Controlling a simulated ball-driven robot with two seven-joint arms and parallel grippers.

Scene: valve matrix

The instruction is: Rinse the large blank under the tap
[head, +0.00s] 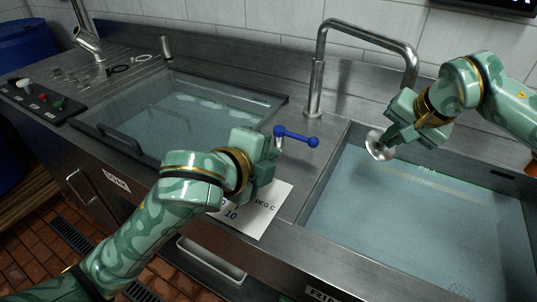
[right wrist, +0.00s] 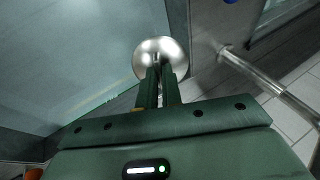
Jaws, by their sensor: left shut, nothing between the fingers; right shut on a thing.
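The large blank, a shiny round metal disc (head: 379,146), is held by my right gripper (head: 388,140) over the left back part of the right-hand basin. The right wrist view shows the disc (right wrist: 160,62) at the fingertips (right wrist: 157,72), which are shut on it. The tap (head: 318,75) is a bent metal pipe behind the basin; its spout comes down behind my right gripper. No water stream is clearly visible. The blue tap lever (head: 297,137) points right. My left gripper (head: 277,149) is shut and empty, close beside the lever's pivot; whether they touch is unclear.
The right-hand basin (head: 335,183) holds water. Left of it is a water-filled basin under a clear lid with a dark handle (head: 118,139). A white temperature card (head: 262,213) lies on the steel counter between them. A control panel (head: 38,101) is at far left; a tiled wall stands behind.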

